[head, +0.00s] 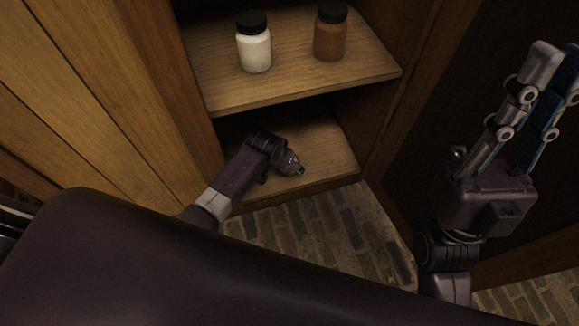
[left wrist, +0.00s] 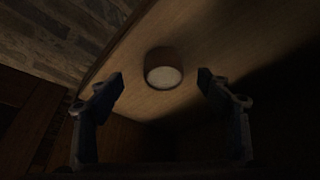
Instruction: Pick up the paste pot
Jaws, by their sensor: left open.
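The paste pot (left wrist: 163,70) looks like a small, short round brown pot with a pale round top. In the left wrist view it stands on a wooden shelf board, ahead of and between the two fingers of my left gripper (left wrist: 160,88). The fingers are spread wide, with clear room on both sides of the pot, and do not touch it. In the head view my left gripper (head: 292,166) reaches over the lower shelf, and I cannot make out the pot there. My right gripper (head: 558,58) is raised at the far right, away from the shelves; its finger gap is unclear.
A white jar (head: 254,50) and a brown jar (head: 330,38), both with black lids, stand on the upper shelf (head: 300,83), above my left gripper. Wooden cabinet walls flank the shelves. The lower shelf (head: 335,160) is dim. The brick floor (head: 335,230) in front is clear.

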